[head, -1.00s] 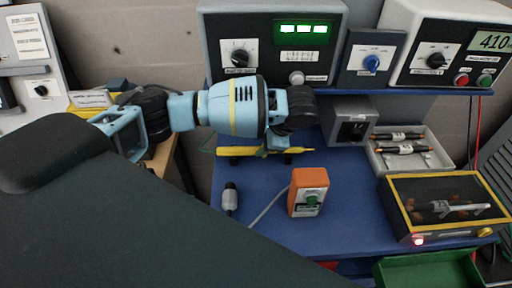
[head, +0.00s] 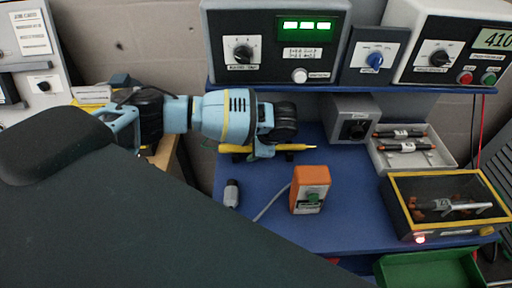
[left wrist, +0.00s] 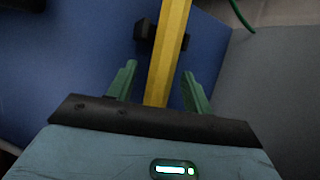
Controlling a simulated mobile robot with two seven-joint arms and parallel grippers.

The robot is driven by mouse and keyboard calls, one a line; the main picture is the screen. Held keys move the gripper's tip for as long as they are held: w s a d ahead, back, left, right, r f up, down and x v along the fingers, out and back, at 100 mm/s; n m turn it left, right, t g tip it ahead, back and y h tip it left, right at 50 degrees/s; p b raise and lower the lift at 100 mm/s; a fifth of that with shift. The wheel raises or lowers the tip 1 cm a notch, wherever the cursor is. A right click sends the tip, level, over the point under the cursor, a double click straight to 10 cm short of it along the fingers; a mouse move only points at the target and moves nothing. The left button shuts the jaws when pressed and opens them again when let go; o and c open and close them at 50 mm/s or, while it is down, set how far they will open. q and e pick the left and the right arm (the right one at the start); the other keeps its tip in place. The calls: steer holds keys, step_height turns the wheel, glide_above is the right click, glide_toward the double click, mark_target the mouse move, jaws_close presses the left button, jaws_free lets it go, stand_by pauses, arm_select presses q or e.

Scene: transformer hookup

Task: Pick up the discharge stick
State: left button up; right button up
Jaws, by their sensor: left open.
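The discharge stick (head: 296,147) is a thin yellow rod lying across dark supports at the back of the blue bench. My left arm covers part of it in the head view. In the left wrist view the yellow stick (left wrist: 168,50) runs between the two green fingers of my left gripper (left wrist: 155,85), with a gap on each side. The gripper is open, and a dark support block (left wrist: 147,38) shows just beyond its fingertips. In the head view my left gripper (head: 262,148) is at the stick, its fingers mostly hidden. My right gripper is not in view.
A grey tray (head: 440,157) and a yellow-rimmed case (head: 400,205) are to the right. Instruments (head: 275,45) fill the shelf above.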

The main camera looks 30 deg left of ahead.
arm_select(q)
steer(key=c, duration=1.1)
steer(key=shift+r, duration=0.1)
steer(key=shift+r, duration=0.45)
steer(key=shift+s+a+r, duration=0.2)
steer(key=shift+r, duration=0.4)
steer(key=shift+s+a+r, duration=0.15)
steer(key=shift+a+r, duration=0.05)
steer(key=shift+r, duration=0.4)
steer(key=s+a, duration=0.3)
steer(key=a, duration=0.1)
steer(key=s+a, duration=0.8)
steer(key=shift+s+a, duration=0.1)
steer(key=shift+a, duration=0.25)
